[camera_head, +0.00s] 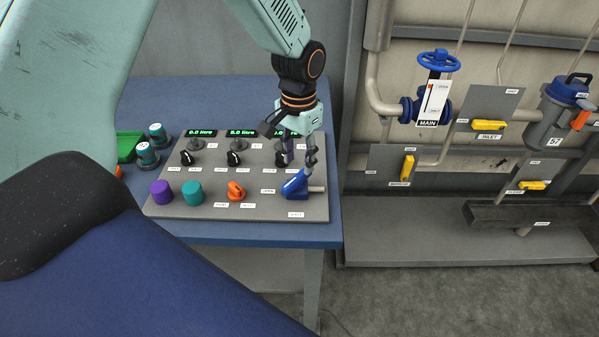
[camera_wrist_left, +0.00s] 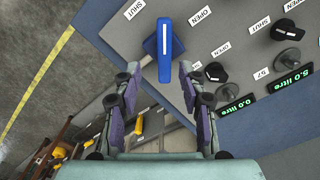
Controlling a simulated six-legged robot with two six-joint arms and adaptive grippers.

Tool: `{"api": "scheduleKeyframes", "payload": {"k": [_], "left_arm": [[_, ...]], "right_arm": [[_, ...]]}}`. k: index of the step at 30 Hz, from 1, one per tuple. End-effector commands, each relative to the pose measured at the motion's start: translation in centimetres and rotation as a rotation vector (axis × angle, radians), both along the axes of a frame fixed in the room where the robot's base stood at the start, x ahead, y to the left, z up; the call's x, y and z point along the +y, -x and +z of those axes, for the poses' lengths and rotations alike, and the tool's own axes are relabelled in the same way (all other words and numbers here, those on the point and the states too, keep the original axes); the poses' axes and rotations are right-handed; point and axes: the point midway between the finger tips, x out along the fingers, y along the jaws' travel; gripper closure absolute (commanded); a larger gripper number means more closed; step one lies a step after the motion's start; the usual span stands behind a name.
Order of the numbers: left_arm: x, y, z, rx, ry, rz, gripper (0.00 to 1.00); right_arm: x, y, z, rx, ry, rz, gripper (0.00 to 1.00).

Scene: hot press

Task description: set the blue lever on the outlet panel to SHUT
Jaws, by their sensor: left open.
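The blue lever (camera_head: 294,185) sits at the right end of the grey outlet panel (camera_head: 240,211), on the blue table. An OPEN label (camera_head: 268,191) is to its left and a SHUT label (camera_head: 295,214) is below it. In the left wrist view the lever (camera_wrist_left: 165,48) stands upright in the picture, with SHUT (camera_wrist_left: 135,10) and OPEN (camera_wrist_left: 203,15) labels near its far end. My left gripper (camera_head: 306,160) is above the lever. In the wrist view its open fingers (camera_wrist_left: 159,72) are on either side of the lever's near end; contact cannot be told. My right gripper is not in view.
An orange knob (camera_head: 236,191), a teal knob (camera_head: 192,192), a purple knob (camera_head: 161,191) and several black dials are on the panel left of the lever. Pipes with a blue handwheel (camera_head: 438,62) and yellow handles stand beyond the table's right edge.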

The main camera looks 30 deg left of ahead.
Motion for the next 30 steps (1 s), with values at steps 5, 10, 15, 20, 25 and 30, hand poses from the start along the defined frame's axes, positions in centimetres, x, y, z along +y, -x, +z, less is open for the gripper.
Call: {"api": "scheduleKeyframes", "payload": {"k": [5,10,15,20,25,30], "left_arm": [[0.1,0.0,-3.1,0.002,0.000,0.001,0.58],[0.1,-0.2,-4.8,-0.001,0.000,0.002,0.58],[0.1,-0.3,-5.3,-0.001,0.000,0.002,0.58],[0.2,-0.4,-5.3,-0.002,0.000,0.003,0.58],[0.2,-0.4,-5.3,-0.002,0.000,0.003,0.70],[0.2,-0.4,-5.3,-0.002,0.000,0.002,0.84]], "right_arm": [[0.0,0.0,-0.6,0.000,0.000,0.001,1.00],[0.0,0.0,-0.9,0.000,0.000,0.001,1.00],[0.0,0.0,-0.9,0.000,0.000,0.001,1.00],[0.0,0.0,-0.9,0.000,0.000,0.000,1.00],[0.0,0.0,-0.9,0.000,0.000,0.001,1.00],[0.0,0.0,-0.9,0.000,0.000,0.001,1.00]]}}
